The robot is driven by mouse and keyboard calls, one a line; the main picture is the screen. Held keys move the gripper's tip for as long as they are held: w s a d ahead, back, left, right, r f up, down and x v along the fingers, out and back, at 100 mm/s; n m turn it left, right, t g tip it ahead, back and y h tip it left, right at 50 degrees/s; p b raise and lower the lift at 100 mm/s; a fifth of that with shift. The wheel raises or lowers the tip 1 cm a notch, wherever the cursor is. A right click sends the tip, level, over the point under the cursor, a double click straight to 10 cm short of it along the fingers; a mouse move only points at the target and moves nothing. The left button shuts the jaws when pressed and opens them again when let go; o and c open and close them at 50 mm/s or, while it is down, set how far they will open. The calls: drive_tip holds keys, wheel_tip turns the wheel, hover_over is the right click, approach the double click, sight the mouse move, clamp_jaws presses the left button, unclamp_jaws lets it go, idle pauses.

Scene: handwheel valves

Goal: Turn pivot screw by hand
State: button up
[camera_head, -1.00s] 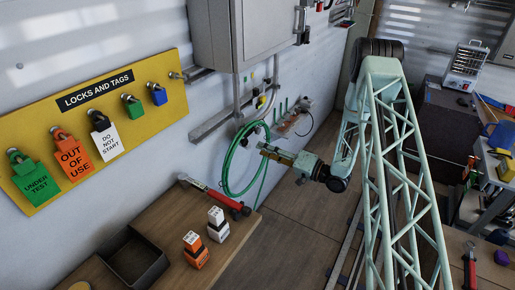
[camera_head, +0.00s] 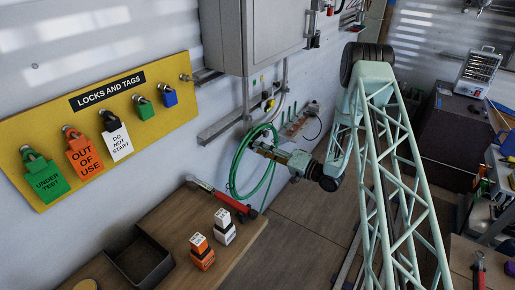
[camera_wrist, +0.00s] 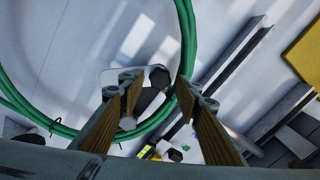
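My gripper (camera_wrist: 158,88) is open in the wrist view, its two ribbed, brown-padded fingers spread apart. Between them, beyond the tips, is a dark knob-like head (camera_wrist: 157,77) on a pale plate against the wall. A grey round end (camera_wrist: 127,124) shows by the left finger. I cannot tell for sure which of these is the pivot screw. Neither is visibly gripped. In the head view my gripper (camera_head: 262,148) reaches left to the wall, in front of the coiled green hose (camera_head: 236,170). The screw is not distinguishable there.
The green hose loop (camera_wrist: 188,40) passes close by the right finger in the wrist view. A grey wall rail (camera_wrist: 232,58) lies to the right. In the head view a grey cabinet (camera_head: 262,32) hangs above and a wooden bench (camera_head: 175,222) stands lower left.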

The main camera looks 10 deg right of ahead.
drive_tip(key=shift+x, duration=0.9)
drive_tip(key=shift+w+a, duration=0.1)
drive_tip(key=c, duration=0.6)
